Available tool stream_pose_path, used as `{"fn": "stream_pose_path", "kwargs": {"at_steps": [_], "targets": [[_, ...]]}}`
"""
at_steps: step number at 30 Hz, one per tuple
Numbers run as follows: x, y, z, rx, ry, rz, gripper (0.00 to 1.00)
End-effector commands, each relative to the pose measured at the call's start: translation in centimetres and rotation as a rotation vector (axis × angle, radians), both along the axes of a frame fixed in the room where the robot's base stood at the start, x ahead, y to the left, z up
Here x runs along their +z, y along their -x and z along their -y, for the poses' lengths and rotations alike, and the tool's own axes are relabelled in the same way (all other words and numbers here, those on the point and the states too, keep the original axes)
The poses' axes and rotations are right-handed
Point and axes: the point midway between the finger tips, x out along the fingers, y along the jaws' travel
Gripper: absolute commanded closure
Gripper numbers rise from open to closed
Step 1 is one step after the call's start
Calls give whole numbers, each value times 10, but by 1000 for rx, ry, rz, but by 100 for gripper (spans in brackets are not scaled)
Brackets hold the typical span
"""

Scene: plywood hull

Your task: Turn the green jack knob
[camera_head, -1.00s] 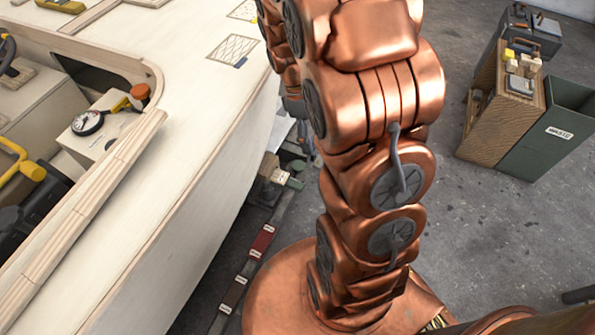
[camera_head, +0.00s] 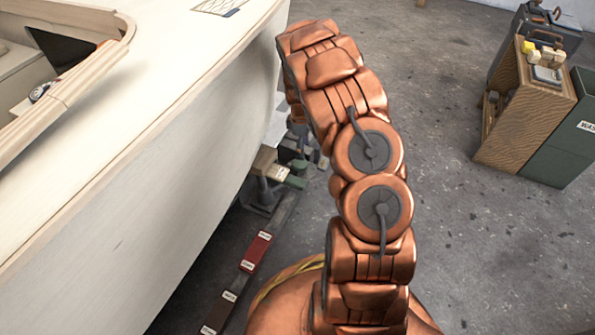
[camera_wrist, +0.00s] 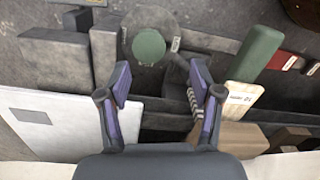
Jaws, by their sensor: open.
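In the wrist view, a round green knob (camera_wrist: 149,46) sits on a grey round disc, beyond my fingertips and slightly left of the middle between them. My gripper (camera_wrist: 160,82) is open, with its two purple-padded fingers wide apart and nothing between them. A gap separates the fingertips from the knob in the picture; its depth is hard to judge. In the head view my arm's upper links hide the gripper. A small green part (camera_head: 297,181) shows there by the hull's underside; I cannot tell whether it is the same knob.
The pale plywood hull (camera_head: 190,140) fills the left of the head view. Red blocks (camera_head: 256,250) lie along a dark rail beneath it. A green block (camera_wrist: 255,53) and grey blocks (camera_wrist: 55,63) flank the knob. A wooden cabinet (camera_head: 525,120) stands right; floor between is clear.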

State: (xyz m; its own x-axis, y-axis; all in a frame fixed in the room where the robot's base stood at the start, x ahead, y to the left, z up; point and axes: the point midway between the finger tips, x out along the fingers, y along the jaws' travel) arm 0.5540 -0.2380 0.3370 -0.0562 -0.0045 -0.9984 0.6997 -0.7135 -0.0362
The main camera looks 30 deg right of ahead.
Motion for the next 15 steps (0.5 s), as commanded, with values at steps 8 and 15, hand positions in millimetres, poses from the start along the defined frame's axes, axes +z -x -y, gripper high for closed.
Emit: {"fn": "stream_pose_path", "kwargs": {"at_steps": [8, 15], "targets": [[-22, -21, 1, -10, -4, 57, 35], [-47, -20, 1, -11, -5, 55, 35]]}}
